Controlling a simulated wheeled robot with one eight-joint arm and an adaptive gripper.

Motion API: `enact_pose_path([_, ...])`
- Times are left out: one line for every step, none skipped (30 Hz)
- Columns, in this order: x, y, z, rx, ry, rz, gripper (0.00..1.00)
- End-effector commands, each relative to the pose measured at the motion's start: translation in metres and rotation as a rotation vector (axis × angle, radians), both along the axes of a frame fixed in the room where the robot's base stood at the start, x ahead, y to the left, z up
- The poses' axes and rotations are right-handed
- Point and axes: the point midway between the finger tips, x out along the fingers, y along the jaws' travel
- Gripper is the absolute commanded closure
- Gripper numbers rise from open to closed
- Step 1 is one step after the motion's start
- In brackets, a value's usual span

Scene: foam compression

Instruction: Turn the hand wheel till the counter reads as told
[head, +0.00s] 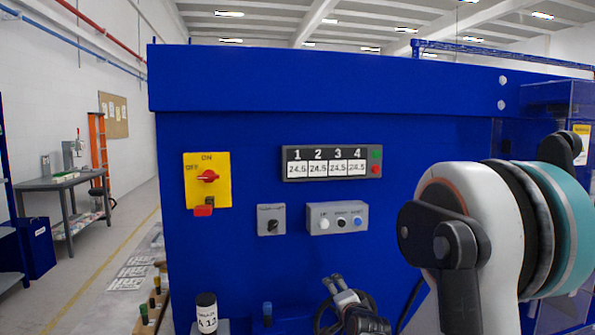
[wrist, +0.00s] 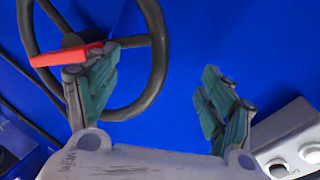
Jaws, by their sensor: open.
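The hand wheel (wrist: 159,42) is a dark ring with spokes at the upper left of the wrist view, in front of a blue panel. A red piece (wrist: 65,55) lies across a spoke. My gripper (wrist: 158,66) is open, its green-padded fingers spread wide. The right finger is outside the rim, over bare blue panel. In the head view my gripper (head: 334,282) is low in the middle beside a dark curved rim, mostly cut off. A four-window display (head: 326,162) reads 24.5 in each window.
A grey button box (wrist: 290,140) is close to the right finger in the wrist view. The blue machine front (head: 230,255) carries a yellow ON/OFF switch (head: 222,165), a small switch box (head: 271,220) and a button box (head: 337,218). A labelled bottle (head: 206,315) stands lower left.

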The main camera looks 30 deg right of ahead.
Motion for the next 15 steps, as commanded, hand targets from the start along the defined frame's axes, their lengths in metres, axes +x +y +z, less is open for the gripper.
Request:
enact_pose_path([-0.0002,-0.0002,-0.0002,0.000,0.000,0.000,0.25])
enact_pose_path([-0.0003,-0.0003,-0.0003,0.000,0.001,0.000,0.25])
enact_pose_path([-0.0003,-0.0004,-0.0003,0.000,0.001,0.000,0.25])
enact_pose_path([-0.0004,-0.0004,-0.0004,0.000,0.001,0.000,0.25])
enact_pose_path([-0.0005,-0.0005,-0.0003,0.000,0.001,0.000,0.25])
enact_pose_path([-0.0005,-0.0005,-0.0004,-0.001,0.001,0.000,0.25])
enact_pose_path([-0.0005,-0.0005,-0.0004,-0.001,0.001,0.000,0.25])
enact_pose_path([-0.0006,-0.0005,-0.0005,-0.001,0.001,-0.001,0.25])
enact_pose_path([-0.0008,-0.0006,-0.0005,-0.001,0.001,-0.001,0.25])
enact_pose_path([-0.0012,-0.0004,-0.0005,-0.001,0.001,-0.001,0.25])
enact_pose_path([-0.0018,-0.0003,-0.0005,-0.001,0.001,-0.001,0.25])
enact_pose_path([-0.0030,-0.0001,-0.0006,-0.001,0.001,-0.001,0.25])
enact_pose_path([-0.0043,0.0002,-0.0005,-0.001,0.001,-0.001,0.25])
enact_pose_path([-0.0057,0.0005,-0.0006,-0.001,0.001,-0.001,0.25])
enact_pose_path([-0.0081,0.0011,-0.0006,-0.001,0.001,-0.001,0.25])
